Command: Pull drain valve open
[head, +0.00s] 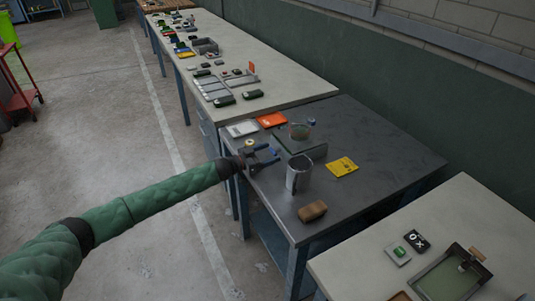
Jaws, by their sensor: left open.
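My left gripper (264,158) is open at the near left edge of the dark grey table, with its arm in a green sleeve coming in from the left. Just beyond its fingers is a grey-green stand (315,151) with a clear round vessel (299,131) on it. A small blue piece (312,121) shows beside the vessel. I cannot clearly make out the drain valve; the fingers are close to the stand's left side, and I cannot tell whether they touch anything. A metal cup (298,180) stands just right of the fingers. My right gripper is not in view.
On the dark table (385,150) lie a yellow card (341,167), a brown block (313,211), an orange card (271,119) and a pale tray (242,129). Its far right part is clear. Pale benches adjoin it, holding several small items. A green wall runs behind.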

